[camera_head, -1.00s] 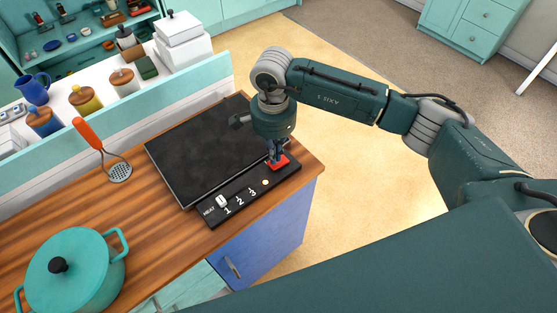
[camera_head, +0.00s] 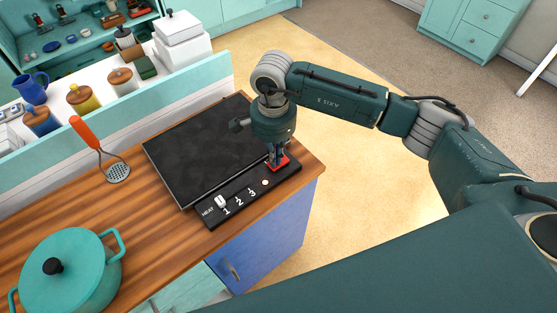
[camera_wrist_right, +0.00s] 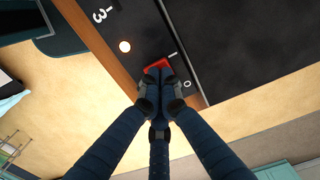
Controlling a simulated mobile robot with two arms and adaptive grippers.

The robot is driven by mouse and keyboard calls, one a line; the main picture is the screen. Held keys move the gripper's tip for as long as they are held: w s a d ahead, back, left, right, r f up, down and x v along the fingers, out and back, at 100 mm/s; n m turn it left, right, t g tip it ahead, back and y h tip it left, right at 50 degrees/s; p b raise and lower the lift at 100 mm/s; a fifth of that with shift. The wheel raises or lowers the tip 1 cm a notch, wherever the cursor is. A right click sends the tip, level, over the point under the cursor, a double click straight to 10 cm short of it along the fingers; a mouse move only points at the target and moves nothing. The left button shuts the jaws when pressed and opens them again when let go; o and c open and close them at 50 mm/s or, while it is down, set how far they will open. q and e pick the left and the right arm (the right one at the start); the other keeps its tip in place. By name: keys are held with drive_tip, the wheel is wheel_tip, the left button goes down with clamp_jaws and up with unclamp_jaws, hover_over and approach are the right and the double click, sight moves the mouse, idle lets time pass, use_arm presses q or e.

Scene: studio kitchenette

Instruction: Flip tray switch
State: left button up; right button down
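The black warming tray (camera_head: 212,148) lies on the wooden counter. Its control strip (camera_head: 236,200) along the near edge carries a white heat slider (camera_head: 220,201) by the 1, a small round light (camera_head: 265,182) and a red rocker switch (camera_head: 279,164). My right gripper (camera_head: 275,160) points down at the red switch. In the right wrist view its fingertips (camera_wrist_right: 157,76) are close together over the red switch (camera_wrist_right: 156,64) and seem to touch it. The fingers hide part of the switch. The light (camera_wrist_right: 124,46) looks pale and bright. My left gripper is not in view.
A teal pot (camera_head: 72,272) with a lid stands at the counter's near left. A ledge (camera_head: 60,136) with jars runs behind. The floor right of the counter is clear.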

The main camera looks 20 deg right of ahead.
drive_tip(key=shift+f, duration=0.2)
drive_tip(key=shift+r, duration=0.15)
drive_tip(key=shift+r, duration=0.55)
drive_tip(key=shift+r+p, duration=1.4)
drive_tip(key=shift+r, duration=1.45)
